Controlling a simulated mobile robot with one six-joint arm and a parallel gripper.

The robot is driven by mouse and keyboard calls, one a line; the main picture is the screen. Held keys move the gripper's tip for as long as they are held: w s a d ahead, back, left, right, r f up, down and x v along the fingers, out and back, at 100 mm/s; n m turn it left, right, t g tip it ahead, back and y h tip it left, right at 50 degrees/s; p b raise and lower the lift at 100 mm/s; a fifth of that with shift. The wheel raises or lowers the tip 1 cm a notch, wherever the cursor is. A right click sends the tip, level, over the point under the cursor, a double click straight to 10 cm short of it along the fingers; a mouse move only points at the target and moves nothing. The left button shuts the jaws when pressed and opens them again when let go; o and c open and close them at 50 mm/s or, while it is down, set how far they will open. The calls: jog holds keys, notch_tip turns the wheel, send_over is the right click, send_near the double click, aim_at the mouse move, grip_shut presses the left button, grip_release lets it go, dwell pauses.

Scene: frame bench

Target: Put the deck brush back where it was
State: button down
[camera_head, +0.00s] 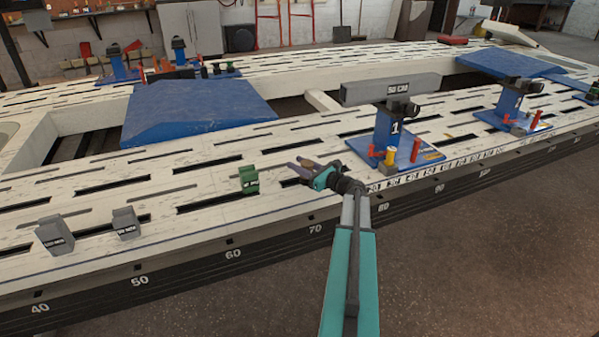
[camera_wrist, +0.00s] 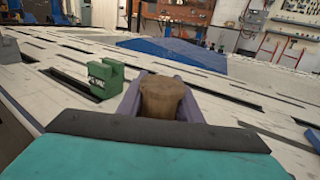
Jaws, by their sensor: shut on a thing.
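My gripper (camera_head: 297,171) is low over the slotted white bench, right of the green block. In the wrist view, its two purple fingers (camera_wrist: 160,97) are shut on a brown wooden piece, which I take to be the deck brush (camera_wrist: 160,99). Only its rounded, worn wooden end shows there; no bristles are visible. In the head view, it is a small brownish patch between the fingers, mostly hidden. I cannot tell whether it touches the bench.
A green notched block (camera_head: 249,179) stands close left of my gripper, also in the wrist view (camera_wrist: 103,78). Two grey blocks (camera_head: 55,234) (camera_head: 126,223) stand farther left. A blue clamp stand (camera_head: 395,137) is at right. A blue ramp (camera_head: 195,108) lies behind. Bare bench (camera_head: 185,215) lies between the blocks.

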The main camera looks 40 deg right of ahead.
jog(key=shift+w+d+f+b, duration=0.2)
jog(key=shift+f+b, duration=0.3)
jog(key=shift+f, duration=0.4)
jog(key=shift+w+d+f+b, duration=0.15)
jog(key=shift+f+b, duration=0.35)
jog(key=shift+f, duration=0.4)
jog(key=shift+f, duration=0.1)
jog(key=c, duration=1.3)
grip_release()
jog(key=shift+o, duration=0.2)
jog(key=shift+s+r, duration=0.2)
jog(key=shift+s, duration=0.15)
jog(key=s+p, duration=0.1)
jog(key=s, duration=0.2)
jog(key=s+p, duration=0.1)
jog(key=s, duration=0.3)
jog(key=s+d+p, duration=0.1)
jog(key=s, duration=0.3)
jog(key=shift+s+f+p, duration=0.1)
jog(key=shift+s+p, duration=0.1)
jog(key=shift+p, duration=0.15)
